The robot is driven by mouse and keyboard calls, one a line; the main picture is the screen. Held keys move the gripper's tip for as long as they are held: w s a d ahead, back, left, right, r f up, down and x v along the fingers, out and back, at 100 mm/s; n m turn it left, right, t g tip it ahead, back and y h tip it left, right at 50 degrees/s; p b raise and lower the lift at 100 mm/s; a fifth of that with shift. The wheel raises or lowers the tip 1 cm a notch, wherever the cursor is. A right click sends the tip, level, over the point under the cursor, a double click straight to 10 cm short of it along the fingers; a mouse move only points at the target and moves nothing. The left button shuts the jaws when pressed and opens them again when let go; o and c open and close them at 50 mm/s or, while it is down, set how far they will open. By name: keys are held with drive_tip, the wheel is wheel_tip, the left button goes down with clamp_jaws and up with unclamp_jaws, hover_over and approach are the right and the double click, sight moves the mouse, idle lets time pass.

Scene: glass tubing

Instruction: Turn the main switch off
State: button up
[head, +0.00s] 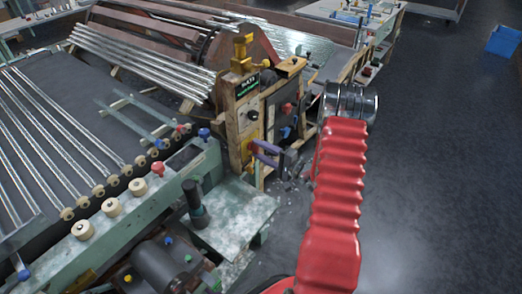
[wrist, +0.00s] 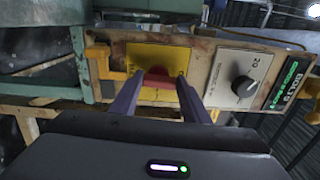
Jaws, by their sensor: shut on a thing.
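The main switch, a red knob (wrist: 157,82) on a yellow plate (wrist: 145,55), is in the middle of the wrist view. My gripper (wrist: 159,76) has one purple finger on each side of the knob and is shut on it. The fingers hide part of the plate, and the knob's exact angle is hard to tell. In the head view my gripper (head: 254,151) reaches the side of the worn control panel (head: 247,98); the red knob cannot be made out there.
A black dial (wrist: 243,86) sits on a pale plate beside the switch. A yellow bracket (wrist: 100,60) juts out on its left. A green bench (head: 236,222) with rollers and glass tubes stands left of the panel.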

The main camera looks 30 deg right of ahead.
drive_tip(key=shift+s+a+f+n, duration=0.15)
drive_tip(key=shift+f+n, duration=0.1)
drive_tip(key=shift+n, duration=0.15)
drive_tip(key=o, duration=1)
drive_tip(key=shift+r, duration=0.15)
drive_tip(key=shift+o, duration=0.2)
drive_tip(key=shift+s+d, duration=0.4)
drive_tip(key=shift+s, duration=0.2)
drive_tip(key=v, duration=1.2)
drive_tip(key=shift+s, duration=0.1)
